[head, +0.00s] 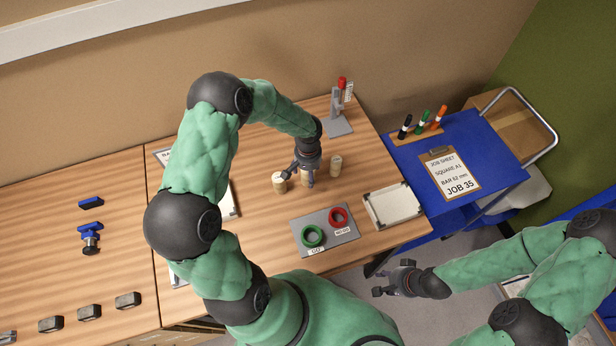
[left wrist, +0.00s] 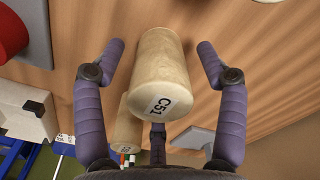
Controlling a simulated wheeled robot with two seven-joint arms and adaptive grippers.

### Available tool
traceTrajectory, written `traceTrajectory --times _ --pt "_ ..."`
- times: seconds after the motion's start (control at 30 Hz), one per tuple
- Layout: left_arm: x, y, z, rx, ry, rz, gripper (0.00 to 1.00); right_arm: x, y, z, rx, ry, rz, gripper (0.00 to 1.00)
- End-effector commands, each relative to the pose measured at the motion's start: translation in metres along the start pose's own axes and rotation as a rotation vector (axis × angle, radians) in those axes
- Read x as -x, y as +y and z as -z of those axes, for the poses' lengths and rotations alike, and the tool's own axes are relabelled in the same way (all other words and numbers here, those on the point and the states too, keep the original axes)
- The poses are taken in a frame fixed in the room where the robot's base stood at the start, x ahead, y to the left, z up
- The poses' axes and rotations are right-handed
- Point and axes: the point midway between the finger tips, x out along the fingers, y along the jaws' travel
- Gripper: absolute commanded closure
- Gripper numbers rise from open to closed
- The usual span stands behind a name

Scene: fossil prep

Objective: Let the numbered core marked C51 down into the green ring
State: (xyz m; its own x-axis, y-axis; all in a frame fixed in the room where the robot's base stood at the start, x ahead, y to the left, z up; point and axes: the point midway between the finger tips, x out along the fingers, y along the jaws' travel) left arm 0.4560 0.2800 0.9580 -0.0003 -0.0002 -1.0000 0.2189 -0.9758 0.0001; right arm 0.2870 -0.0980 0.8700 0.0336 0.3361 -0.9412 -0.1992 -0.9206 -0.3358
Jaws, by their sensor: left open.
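The pale core marked C51 (left wrist: 160,85) stands between the spread fingers of my left gripper (left wrist: 165,65), with gaps on both sides. In the head view my left gripper (head: 302,170) is open over the middle core (head: 305,182), which it partly hides. The green ring (head: 312,236) lies on a grey plate (head: 322,222), beside a red ring (head: 338,217) on the same plate. My right gripper (head: 392,282) is open and empty, off the table's front right.
Other cores stand to the left (head: 279,183) and right (head: 335,166) of my left gripper. A white tray (head: 392,205) lies right of the plate. A stand with a red top (head: 340,110) is behind. Bare wood lies between cores and plate.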

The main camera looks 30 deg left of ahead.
Motion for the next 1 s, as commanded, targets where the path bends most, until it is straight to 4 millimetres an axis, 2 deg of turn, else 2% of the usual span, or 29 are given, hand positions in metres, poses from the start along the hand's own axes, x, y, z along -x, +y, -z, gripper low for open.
traceTrajectory --times 0.1,0.13,0.3,0.37,0.4,0.63,1.0 --pt "0.001 0.0 0.0 0.0 0.0 0.0 0.27 0.001 0.0 0.0 0.0 0.0 0.0 0.6" --pt "0.001 0.0 0.0 0.0 0.0 0.0 0.3 0.001 0.0 0.0 0.0 0.0 0.0 0.6" --pt "0.001 0.0 0.0 0.0 0.0 0.0 0.78 0.001 0.0 0.0 0.0 0.0 0.0 0.6" --pt "0.001 0.0 0.0 0.0 0.0 0.0 0.95 0.001 0.0 0.0 0.0 0.0 0.0 0.6" --pt "0.001 0.0 0.0 0.0 0.0 0.0 1.0 0.001 0.0 0.0 0.0 0.0 0.0 0.6" --pt "0.006 0.0 0.001 0.0 0.002 0.0 1.0 0.003 -0.001 0.0 0.0 0.0 0.0 0.6" --pt "0.031 0.0 0.001 0.001 0.003 0.001 1.0 0.016 -0.006 -0.001 0.0 0.0 0.0 0.6"
